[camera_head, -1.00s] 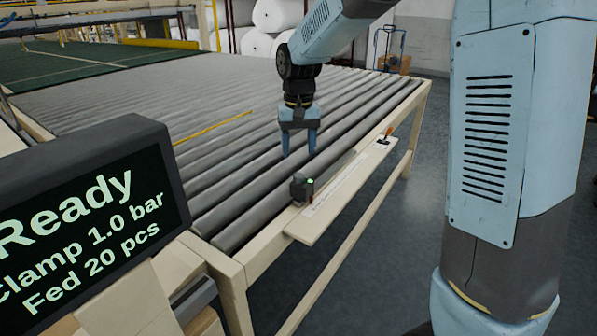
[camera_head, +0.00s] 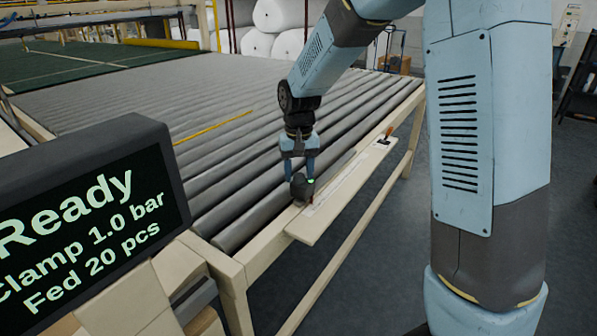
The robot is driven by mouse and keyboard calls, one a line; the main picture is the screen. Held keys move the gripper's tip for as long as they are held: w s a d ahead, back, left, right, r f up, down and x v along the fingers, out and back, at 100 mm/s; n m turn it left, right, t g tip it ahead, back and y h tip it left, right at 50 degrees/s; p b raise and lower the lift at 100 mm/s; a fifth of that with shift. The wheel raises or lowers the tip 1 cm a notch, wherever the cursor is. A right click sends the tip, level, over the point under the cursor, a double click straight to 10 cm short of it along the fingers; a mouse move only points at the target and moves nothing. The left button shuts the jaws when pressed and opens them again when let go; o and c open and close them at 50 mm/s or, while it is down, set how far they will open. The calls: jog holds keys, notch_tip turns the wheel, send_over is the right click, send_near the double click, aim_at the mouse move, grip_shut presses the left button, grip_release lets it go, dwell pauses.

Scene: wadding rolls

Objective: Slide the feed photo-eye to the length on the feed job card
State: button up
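The feed photo-eye (camera_head: 301,188) is a small dark block with a green light on top. It sits at the near end of a pale scale strip (camera_head: 335,190) on the side ledge of the roller table. My gripper (camera_head: 301,174) points down right at the photo-eye, its two blue fingers apart, one on each side of the block's upper part. I cannot tell whether the fingers touch it. The scale's marks are too small to read. I do not see a feed job card that I can make out.
A screen (camera_head: 85,225) at left reads Ready, Clamp 1.0 bar, Fed 20 pcs. The roller table (camera_head: 200,110) fills the middle. An orange-handled item (camera_head: 387,135) lies at the ledge's far end. The floor right of the table is clear.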

grip_shut()
jog(key=shift+w, duration=0.15)
dwell(0.4)
